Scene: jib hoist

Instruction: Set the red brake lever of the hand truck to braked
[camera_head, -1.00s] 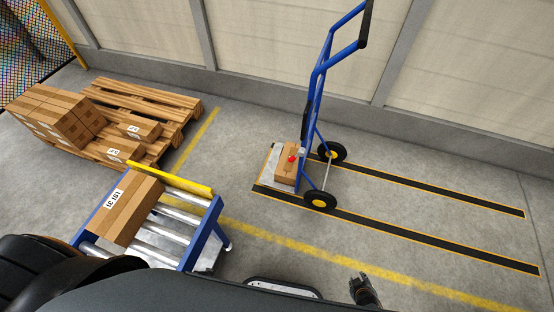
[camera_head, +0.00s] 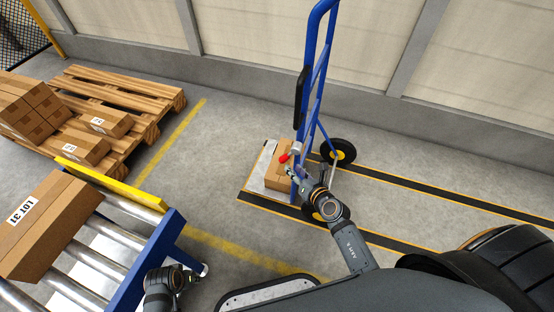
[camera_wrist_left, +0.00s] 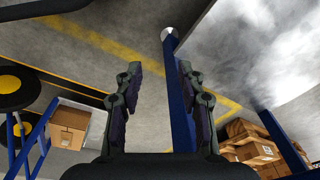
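The blue hand truck (camera_head: 309,110) stands upright near the wall; its frame also shows in the left wrist view (camera_wrist_left: 17,142). The small red brake lever (camera_head: 284,158) sits low on its frame, beside a grey bracket. My right gripper (camera_head: 290,172) is right at the lever, just below it; contact and finger opening are too small to tell. My left gripper (camera_wrist_left: 160,70) is open and empty in its wrist view, its fingers apart. In the head view only part of my left arm shows, beside the roller conveyor.
A carton (camera_head: 277,176) stands on the truck's toe plate. The roller conveyor (camera_head: 146,262) with a labelled carton (camera_head: 48,222) is at lower left. A wooden pallet (camera_head: 125,90) with cartons lies behind it. Black floor strips (camera_head: 462,211) run right from the truck; floor there is clear.

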